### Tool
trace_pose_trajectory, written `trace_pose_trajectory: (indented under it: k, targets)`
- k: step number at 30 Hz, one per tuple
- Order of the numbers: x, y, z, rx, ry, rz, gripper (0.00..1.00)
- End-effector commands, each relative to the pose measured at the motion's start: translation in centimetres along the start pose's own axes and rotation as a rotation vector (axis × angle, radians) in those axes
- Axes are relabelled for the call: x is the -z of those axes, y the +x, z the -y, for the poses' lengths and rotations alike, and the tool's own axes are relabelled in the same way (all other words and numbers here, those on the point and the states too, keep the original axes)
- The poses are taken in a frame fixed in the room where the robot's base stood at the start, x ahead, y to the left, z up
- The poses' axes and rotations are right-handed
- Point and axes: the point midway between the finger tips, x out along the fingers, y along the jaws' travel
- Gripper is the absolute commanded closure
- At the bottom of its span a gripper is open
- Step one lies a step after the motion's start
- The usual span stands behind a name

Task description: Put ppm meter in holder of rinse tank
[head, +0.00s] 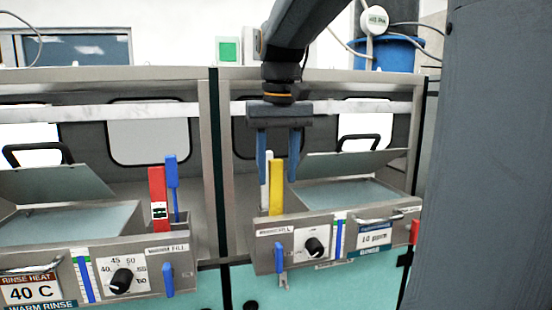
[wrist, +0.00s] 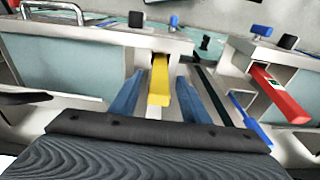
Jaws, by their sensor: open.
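A yellow upright stick-shaped meter (head: 276,188), which I take for the ppm meter, stands at the front left corner of the right tank (head: 345,194). It also shows in the wrist view (wrist: 159,80). That tank's front panel carries a 10 ppm display (head: 374,235). My gripper (head: 278,180) points down with its two blue fingers apart, one on each side of the yellow meter. In the wrist view my gripper (wrist: 160,75) is open around it; I cannot tell whether either finger touches it. The meter's lower end is hidden.
A red meter (head: 157,198) and a blue handle (head: 172,185) stand at the left tank (head: 70,225), marked warm rinse. Hinged lids (head: 350,163) are raised behind the tanks. A blue bucket (head: 398,52) stands at back right.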

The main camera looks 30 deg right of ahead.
Motion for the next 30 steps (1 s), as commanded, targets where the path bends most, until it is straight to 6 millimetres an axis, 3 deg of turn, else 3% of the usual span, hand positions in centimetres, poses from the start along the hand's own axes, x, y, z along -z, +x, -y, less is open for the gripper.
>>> trace_pose_trajectory:
  k: [4,10,30]
  targets:
    - [0.1,-2.5,0.0,0.000,0.000,-0.003,0.58]
    - [0.0,-4.3,0.0,0.000,0.000,-0.001,0.58]
    - [0.0,-4.6,0.0,0.000,0.000,0.001,0.58]
